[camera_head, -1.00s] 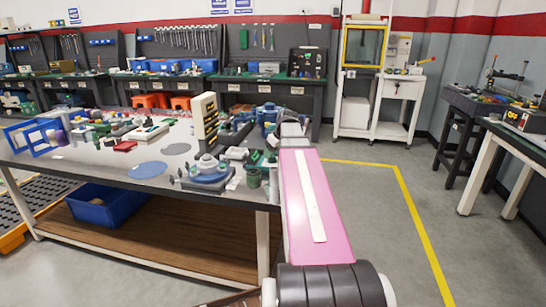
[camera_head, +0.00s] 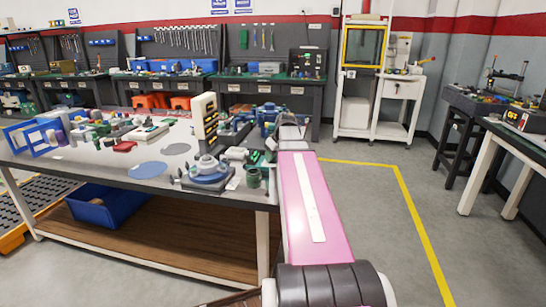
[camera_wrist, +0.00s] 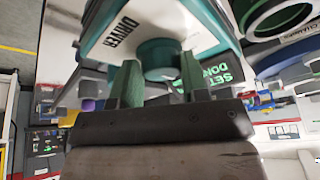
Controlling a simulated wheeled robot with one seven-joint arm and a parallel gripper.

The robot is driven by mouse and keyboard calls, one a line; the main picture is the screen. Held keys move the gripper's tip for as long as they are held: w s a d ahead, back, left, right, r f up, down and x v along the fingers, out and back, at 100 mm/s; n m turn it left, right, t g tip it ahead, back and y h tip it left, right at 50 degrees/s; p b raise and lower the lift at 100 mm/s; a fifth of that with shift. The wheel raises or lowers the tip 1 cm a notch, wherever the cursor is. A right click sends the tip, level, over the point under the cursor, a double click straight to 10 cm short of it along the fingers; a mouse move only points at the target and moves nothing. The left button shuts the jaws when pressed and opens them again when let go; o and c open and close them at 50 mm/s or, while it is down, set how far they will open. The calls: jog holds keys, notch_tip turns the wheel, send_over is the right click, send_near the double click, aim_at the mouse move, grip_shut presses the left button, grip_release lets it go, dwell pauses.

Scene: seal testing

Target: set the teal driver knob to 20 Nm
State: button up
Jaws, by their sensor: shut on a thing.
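In the wrist view, the teal driver knob (camera_wrist: 158,52) sits on a white and teal unit (camera_wrist: 122,32) lettered "DRIVER". My gripper (camera_wrist: 160,78) has its two green fingers on either side of the knob and is shut on it. The knob's scale and pointer are not readable, so I cannot tell its setting. In the head view, my pink arm reaches to the right end of the workbench. The driver knob and my fingertips cannot be made out there.
A round part marked "CHAMBER" (camera_wrist: 275,18) is close at the upper right of the wrist view. A green-lettered display (camera_wrist: 222,73) is beside the right finger. The workbench (camera_head: 100,172) holds many fixtures. Open floor (camera_head: 365,220) lies to the right.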

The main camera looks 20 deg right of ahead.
jog(key=shift+s+a+m, duration=0.1)
jog(key=shift+m, duration=0.3)
jog(key=m+h, duration=0.1)
jog(key=m, duration=0.1)
jog(key=shift+a+m+t, duration=0.15)
jog(key=shift+m+t, duration=0.15)
jog(key=shift+m, duration=0.1)
jog(key=shift+m+h, duration=0.9)
jog(key=shift+m, duration=1.1)
jog(key=o, duration=0.9)
jog(key=shift+a, duration=0.1)
jog(key=v, duration=1)
jog(key=shift+r, duration=0.35)
